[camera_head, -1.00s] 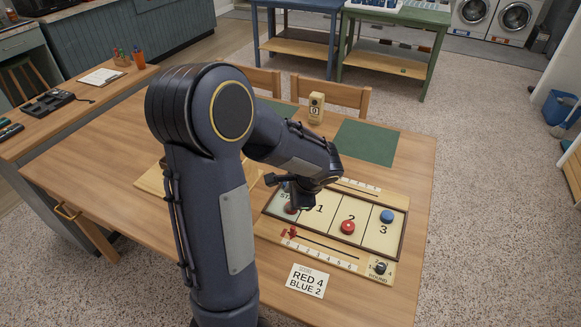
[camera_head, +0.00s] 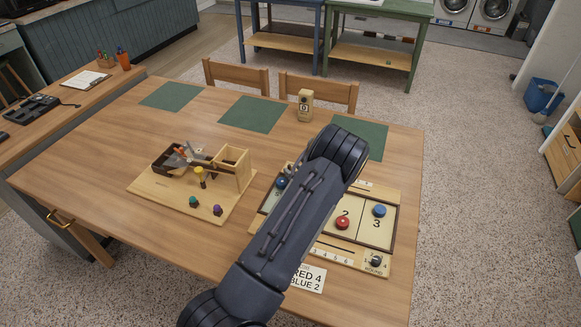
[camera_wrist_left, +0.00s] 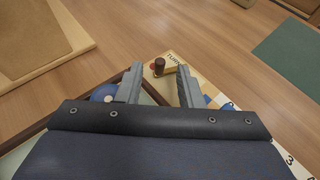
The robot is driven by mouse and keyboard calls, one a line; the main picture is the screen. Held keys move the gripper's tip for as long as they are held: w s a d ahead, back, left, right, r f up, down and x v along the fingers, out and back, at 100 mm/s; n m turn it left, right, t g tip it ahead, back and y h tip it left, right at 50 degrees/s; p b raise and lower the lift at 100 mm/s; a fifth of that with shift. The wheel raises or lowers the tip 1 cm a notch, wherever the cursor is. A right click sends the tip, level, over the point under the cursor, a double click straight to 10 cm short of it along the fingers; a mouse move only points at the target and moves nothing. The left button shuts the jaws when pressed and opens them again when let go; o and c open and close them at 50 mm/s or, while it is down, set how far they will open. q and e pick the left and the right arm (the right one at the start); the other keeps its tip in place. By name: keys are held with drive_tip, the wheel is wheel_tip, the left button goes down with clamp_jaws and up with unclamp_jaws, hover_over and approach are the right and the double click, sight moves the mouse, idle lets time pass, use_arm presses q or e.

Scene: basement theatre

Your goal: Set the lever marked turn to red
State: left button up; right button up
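The turn lever is a short dark brown upright peg (camera_wrist_left: 159,67) on a cream strip marked TURN (camera_wrist_left: 174,60) in the left wrist view. A reddish patch shows just left of the peg. My left gripper (camera_wrist_left: 160,84) is open, with the peg beyond and between its fingertips, and nothing is held. I cannot tell whether a finger touches the peg. In the head view my left arm covers the lever, the gripper and part of the shuffleboard (camera_head: 393,232). My right gripper is not in view.
A red disc (camera_head: 342,222) and blue disc (camera_head: 379,210) lie on the board. Another blue disc (camera_head: 281,183) is left of my arm. A card (camera_head: 309,279) reads RED 4, BLUE 2. A wooden stand (camera_head: 150,187) with pegs stands left; a small counter block (camera_head: 305,106) is behind.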

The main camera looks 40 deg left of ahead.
sight(289, 167)
use_arm(q)
drive_tip(key=shift+x, duration=1.45)
clamp_jaws()
drive_tip(key=b, duration=0.2)
drive_tip(key=m+t+h+b, duration=0.1)
drive_tip(key=b, duration=0.1)
drive_tip(key=shift+a+f+m+t, duration=0.25)
drive_tip(key=shift+a+m+t, duration=0.05)
drive_tip(key=shift+a, duration=0.05)
drive_tip(key=shift+r+t+b, duration=0.2)
drive_tip(key=shift+t+b, duration=0.1)
drive_tip(key=shift+b, duration=0.2)
drive_tip(key=shift+r+m, duration=0.1)
drive_tip(key=shift+m, duration=0.2)
